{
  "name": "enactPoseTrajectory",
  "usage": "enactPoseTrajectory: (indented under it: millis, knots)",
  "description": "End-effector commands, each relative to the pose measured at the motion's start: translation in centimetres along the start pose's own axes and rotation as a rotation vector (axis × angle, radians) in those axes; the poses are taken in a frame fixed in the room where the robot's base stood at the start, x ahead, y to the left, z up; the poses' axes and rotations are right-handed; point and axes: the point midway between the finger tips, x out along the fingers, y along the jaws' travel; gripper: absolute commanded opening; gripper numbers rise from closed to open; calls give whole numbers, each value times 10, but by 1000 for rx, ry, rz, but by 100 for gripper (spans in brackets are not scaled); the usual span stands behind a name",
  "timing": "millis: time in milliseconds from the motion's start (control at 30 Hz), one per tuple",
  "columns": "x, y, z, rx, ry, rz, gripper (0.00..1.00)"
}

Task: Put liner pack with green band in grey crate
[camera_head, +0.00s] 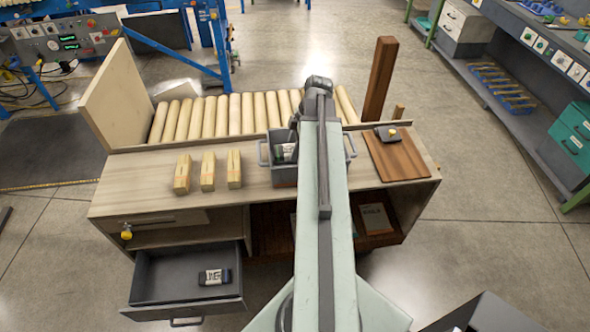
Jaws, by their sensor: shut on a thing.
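The grey crate (285,174) stands on the wooden bench top, partly covered by my arm. A small white-and-dark pack with a touch of green (287,150) shows inside the crate's opening, left of my arm; whether it rests on the bottom cannot be seen. Another small dark pack with a white label (213,277) lies in the open drawer; no green band can be made out on it. My arm reaches forward over the bench and crate. Its dark end joints show above the crate, but my gripper's jaws are hidden behind the arm.
Several wooden blocks (207,171) stand left of the crate. A brown board (399,157) with a dark object lies at the right, near a tall brown post (380,78). A roller conveyor (220,116) runs behind the bench. The drawer (150,282) juts out at front left.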

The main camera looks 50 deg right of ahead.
Motion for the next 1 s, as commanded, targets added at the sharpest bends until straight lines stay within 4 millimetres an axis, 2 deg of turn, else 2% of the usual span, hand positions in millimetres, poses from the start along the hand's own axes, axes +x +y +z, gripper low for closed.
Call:
enactPoseTrajectory:
  millis: [33, 233, 500, 733, 867, 900, 967, 1000]
  knots:
    - [12, 0, 4, 0, 0, 0, 5]
    - [13, 0, 4, 1, 0, 0, 5]
    - [55, 0, 18, 1, 0, 0, 5]
    - [50, 0, 17, 2, 0, 0, 5]
    - [54, 0, 18, 2, 0, 1, 5]
    - [53, 0, 18, 2, 0, 1, 62]
    - [53, 0, 18, 2, 0, 1, 76]
    - [53, 0, 18, 2, 0, 1, 76]
